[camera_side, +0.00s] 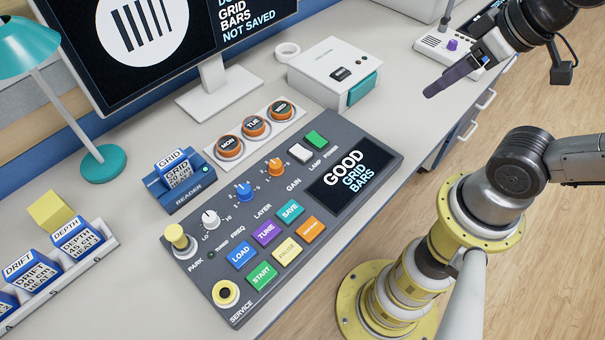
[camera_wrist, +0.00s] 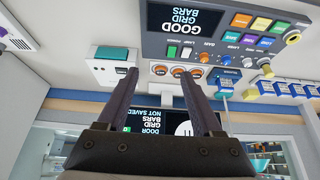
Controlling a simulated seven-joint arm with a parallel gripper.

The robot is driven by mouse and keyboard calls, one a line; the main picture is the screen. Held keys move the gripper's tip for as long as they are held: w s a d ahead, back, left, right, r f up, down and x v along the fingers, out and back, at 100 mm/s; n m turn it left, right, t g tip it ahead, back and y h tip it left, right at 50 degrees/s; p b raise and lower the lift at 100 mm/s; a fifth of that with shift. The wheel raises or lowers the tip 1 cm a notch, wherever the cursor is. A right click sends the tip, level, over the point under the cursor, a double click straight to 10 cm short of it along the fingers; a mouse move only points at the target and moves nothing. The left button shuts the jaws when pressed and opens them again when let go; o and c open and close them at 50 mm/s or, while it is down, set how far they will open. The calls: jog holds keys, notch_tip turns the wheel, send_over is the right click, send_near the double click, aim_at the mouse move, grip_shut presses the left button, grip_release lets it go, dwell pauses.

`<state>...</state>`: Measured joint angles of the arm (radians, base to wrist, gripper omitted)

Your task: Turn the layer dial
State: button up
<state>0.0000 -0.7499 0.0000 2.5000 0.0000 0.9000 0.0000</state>
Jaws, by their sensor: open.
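The layer dial (camera_side: 243,192) is a blue knob on the dark control panel (camera_side: 205,262), between a white knob (camera_side: 211,219) and an orange knob (camera_side: 275,168). In the wrist view, which is upside down, the layer dial (camera_wrist: 227,60) is small, to the right of my fingers. My gripper (camera_side: 452,79) is at the upper right in the side view, raised and well away from the dial. In the wrist view, my gripper (camera_wrist: 156,72) has its two dark fingers spread, with nothing held between them.
The panel display (camera_side: 350,175) reads "GOOD GRID BARS". The monitor (camera_side: 150,40) reads "GRID BARS NOT SAVED". A grid block stands in the reader (camera_side: 180,190). Round day pieces (camera_side: 256,127) and a white box (camera_side: 330,75) lie behind the panel. A teal lamp (camera_side: 103,163) stands left.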

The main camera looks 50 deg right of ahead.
jog(key=w+a+r, duration=0.2)
jog(key=w+r, duration=0.1)
jog(key=w, duration=0.4)
jog(key=w+a+r, duration=0.3)
jog(key=w+r, duration=0.1)
jog(key=w, duration=0.2)
jog(key=n+g, duration=0.4)
jog(key=g, duration=0.1)
send_over(243, 189)
notch_tip(243, 189, down, 19)
notch_tip(243, 189, down, 14)
jog(key=shift+r, duration=0.15)
